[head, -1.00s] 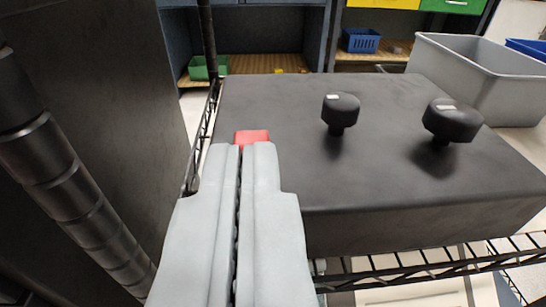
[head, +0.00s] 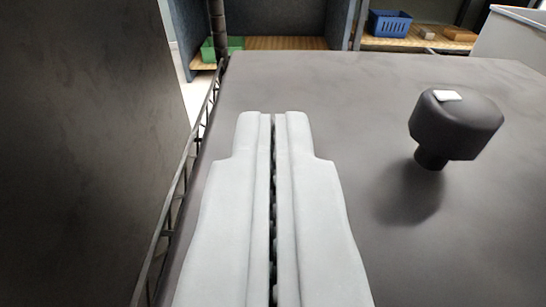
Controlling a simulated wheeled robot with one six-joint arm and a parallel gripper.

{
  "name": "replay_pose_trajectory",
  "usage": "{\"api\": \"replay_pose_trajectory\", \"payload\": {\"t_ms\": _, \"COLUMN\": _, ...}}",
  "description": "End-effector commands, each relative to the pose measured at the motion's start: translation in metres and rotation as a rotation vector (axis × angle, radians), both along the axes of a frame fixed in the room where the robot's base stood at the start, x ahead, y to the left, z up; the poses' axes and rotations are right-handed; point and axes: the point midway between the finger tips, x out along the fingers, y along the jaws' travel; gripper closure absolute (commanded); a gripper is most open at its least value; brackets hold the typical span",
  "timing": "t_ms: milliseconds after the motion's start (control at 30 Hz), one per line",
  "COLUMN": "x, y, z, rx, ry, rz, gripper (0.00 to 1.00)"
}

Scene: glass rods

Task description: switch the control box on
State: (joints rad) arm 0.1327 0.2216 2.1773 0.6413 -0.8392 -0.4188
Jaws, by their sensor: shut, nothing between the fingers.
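The control box (head: 340,90) is a dark grey box whose flat top fills most of the view. A black knob with a white mark (head: 455,125) stands on its top at the right. My gripper (head: 273,116) is shut and empty, its light grey fingers side by side over the left part of the box top. The red switch is not visible in this view; the fingers cover that part of the box. I cannot tell whether the fingertips touch anything.
A wire shelf rail (head: 192,165) runs along the box's left edge, beside a dark upright panel (head: 80,150). Behind the box are a green bin (head: 234,45), a blue basket (head: 388,23) and a grey tub (head: 510,38). The box top between fingers and knob is clear.

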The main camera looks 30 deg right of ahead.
Motion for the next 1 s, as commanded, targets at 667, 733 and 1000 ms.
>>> {"api": "replay_pose_trajectory", "payload": {"t_ms": 667, "x": 0.0022, "y": -0.002, "z": -0.0076, "rx": 0.05, "ry": 0.072, "rz": -0.002, "gripper": 1.0}}
{"api": "replay_pose_trajectory", "payload": {"t_ms": 733, "x": 0.0028, "y": -0.002, "z": -0.0087, "rx": 0.06, "ry": 0.089, "rz": 0.0, "gripper": 1.0}}
{"api": "replay_pose_trajectory", "payload": {"t_ms": 1000, "x": 0.0058, "y": -0.0037, "z": -0.0078, "rx": 0.065, "ry": 0.094, "rz": 0.001, "gripper": 1.0}}
